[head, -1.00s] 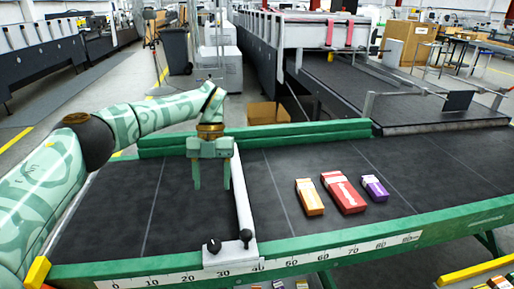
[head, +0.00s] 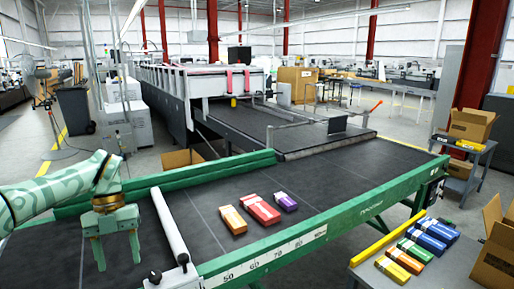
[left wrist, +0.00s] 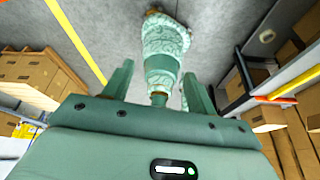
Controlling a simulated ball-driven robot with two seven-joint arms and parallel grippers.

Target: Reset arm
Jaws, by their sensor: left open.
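My left gripper (head: 118,258) hangs over the left part of the dark conveyor belt (head: 200,196), left of the white bar (head: 170,225). Its two fingers point down, spread apart, with nothing between them. The left wrist view also shows these fingers (left wrist: 158,85) apart and empty. An orange box (head: 232,220), a red box (head: 261,209) and a purple box (head: 286,202) lie on the belt right of the bar, away from the gripper. My right gripper does not show.
A green rail (head: 200,175) runs along the belt's far side, and a ruler strip (head: 270,257) along the near edge. A grey table (head: 440,270) at the lower right holds several coloured boxes and an open carton (head: 495,250). A cart (head: 465,165) with cartons stands behind.

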